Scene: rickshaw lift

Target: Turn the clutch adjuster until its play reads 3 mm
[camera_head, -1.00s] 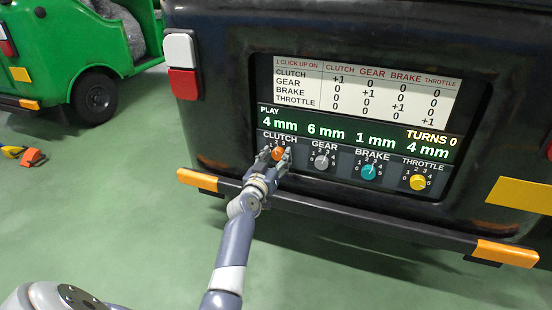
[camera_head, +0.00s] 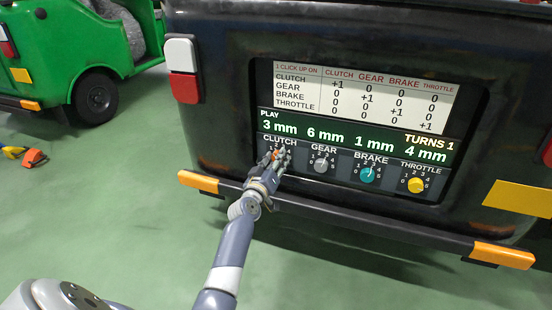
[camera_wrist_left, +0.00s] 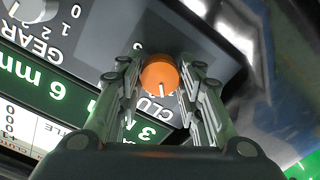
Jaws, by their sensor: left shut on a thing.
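The orange clutch adjuster knob (camera_head: 268,153) is on the panel at the back of the black rickshaw, mostly hidden by my gripper in the head view. In the left wrist view the knob (camera_wrist_left: 160,76) shows between the fingers. My left gripper (camera_head: 276,158) is shut on it, with one finger on each side. The play display (camera_head: 352,140) reads clutch 3 mm, gear 6 mm, brake 1 mm, throttle 4 mm, and TURNS 1. My right gripper is not in view.
The grey gear knob (camera_head: 321,165), teal brake knob (camera_head: 367,175) and yellow throttle knob (camera_head: 416,185) stand in a row to the right. A chart (camera_head: 364,92) is above. A dark bumper (camera_head: 340,220) juts out below. A green vehicle (camera_head: 85,60) stands at left.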

